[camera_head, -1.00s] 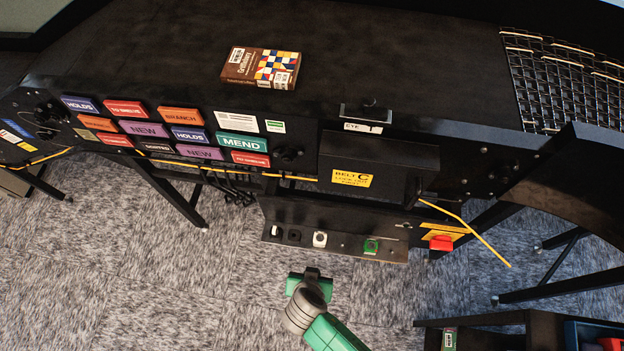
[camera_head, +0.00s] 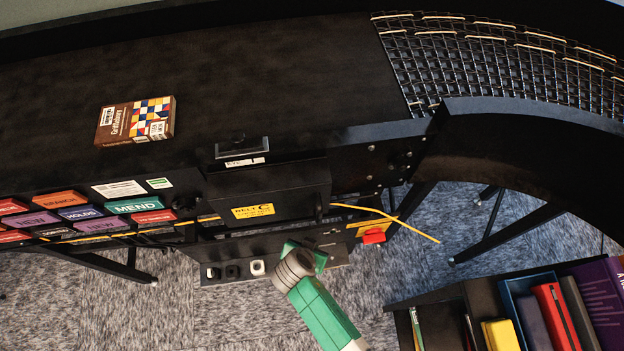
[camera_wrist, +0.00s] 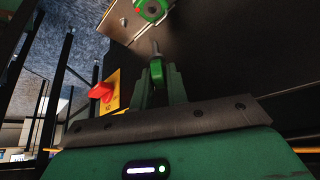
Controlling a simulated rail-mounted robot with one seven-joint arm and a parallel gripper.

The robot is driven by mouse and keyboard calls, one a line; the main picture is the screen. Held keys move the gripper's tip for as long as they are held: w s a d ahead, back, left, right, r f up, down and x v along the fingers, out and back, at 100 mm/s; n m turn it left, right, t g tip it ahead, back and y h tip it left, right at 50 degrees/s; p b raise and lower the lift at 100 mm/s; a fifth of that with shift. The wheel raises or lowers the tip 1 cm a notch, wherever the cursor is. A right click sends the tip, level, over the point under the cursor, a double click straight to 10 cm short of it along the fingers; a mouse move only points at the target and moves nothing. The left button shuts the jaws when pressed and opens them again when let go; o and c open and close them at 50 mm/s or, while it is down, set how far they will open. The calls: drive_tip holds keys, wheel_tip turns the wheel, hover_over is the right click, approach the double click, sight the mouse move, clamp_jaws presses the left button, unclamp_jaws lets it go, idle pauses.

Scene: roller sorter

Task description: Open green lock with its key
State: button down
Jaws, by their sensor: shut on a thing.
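The green lock (camera_wrist: 152,9) shows at the top edge of the wrist view, set on a pale metal strip (camera_wrist: 122,22). A green-headed key (camera_wrist: 157,72) with a grey shaft is between the fingers of my gripper (camera_wrist: 160,88), which is shut on it. The key's shaft points up the picture toward the lock, and a gap shows between its tip and the lock. In the head view my gripper (camera_head: 307,256) is in front of the right part of the switch strip (camera_head: 285,277), and the green lock is hidden behind it.
A red switch (camera_head: 374,236) on a yellow plate is just right of my gripper; it also shows in the wrist view (camera_wrist: 102,91). A black box with a yellow label (camera_head: 253,211) overhangs the strip. A shelf with books (camera_head: 505,315) stands at lower right. A boxed game (camera_head: 136,121) lies on the belt.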

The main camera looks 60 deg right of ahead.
drive_tip(key=shift+w+a+f, duration=0.1)
drive_tip(key=shift+a+f, duration=0.05)
drive_tip(key=shift+f, duration=0.15)
drive_tip(key=shift+f+b, duration=3.75)
drive_tip(key=shift+r+n+p, duration=0.3)
drive_tip(key=shift+n+p, duration=0.2)
drive_tip(key=n+t+p, duration=0.1)
drive_tip(key=n, duration=0.1)
drive_tip(key=shift+n+t+y, duration=0.3)
drive_tip(key=n+t+y+p, duration=0.1)
drive_tip(key=n+p, duration=0.1)
drive_tip(key=n, duration=0.1)
drive_tip(key=shift+n+t, duration=0.3)
drive_tip(key=n+y, duration=0.1)
drive_tip(key=n, duration=0.2)
drive_tip(key=shift+f+t+y+p, duration=0.15)
drive_tip(key=shift+t+y+p, duration=0.15)
drive_tip(key=shift+t+p, duration=0.1)
drive_tip(key=shift+n+y+b, duration=0.4)
drive_tip(key=shift+n+y, duration=0.2)
drive_tip(key=shift+n, duration=0.5)
